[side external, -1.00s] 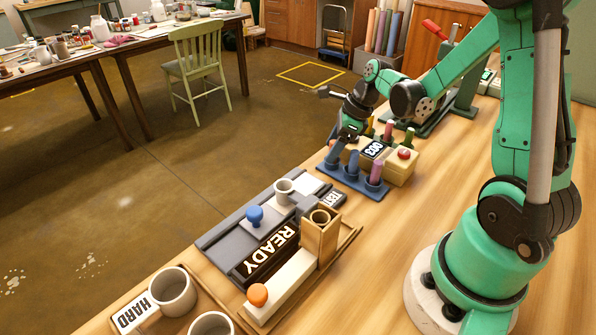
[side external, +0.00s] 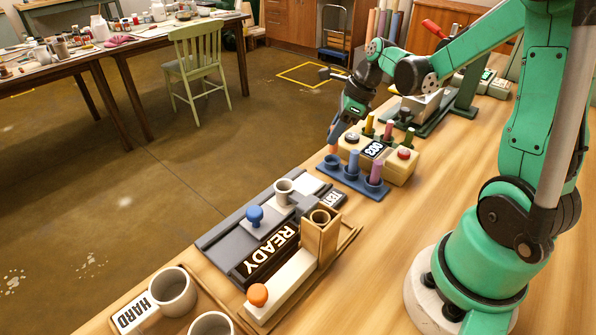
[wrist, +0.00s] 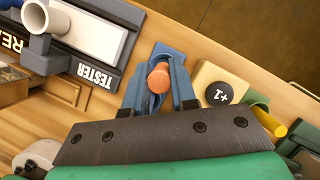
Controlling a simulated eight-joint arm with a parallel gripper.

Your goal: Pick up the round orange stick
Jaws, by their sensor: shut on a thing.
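The round orange stick (side external: 333,149) is between the fingertips of my gripper (side external: 335,138), above the left end of the blue rack (side external: 347,181) in the side view. In the wrist view the orange stick's rounded end (wrist: 159,77) shows between the two blue fingers of my gripper (wrist: 158,88), which are shut on it. The rack's left socket below looks empty. A blue stick (side external: 353,160) and a purple stick (side external: 376,169) stand upright in the other sockets.
A wooden box (side external: 402,166) with buttons and a 003 display stands just behind the rack, with yellow, pink and green sticks beyond it. Bare wooden table is free to the right.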

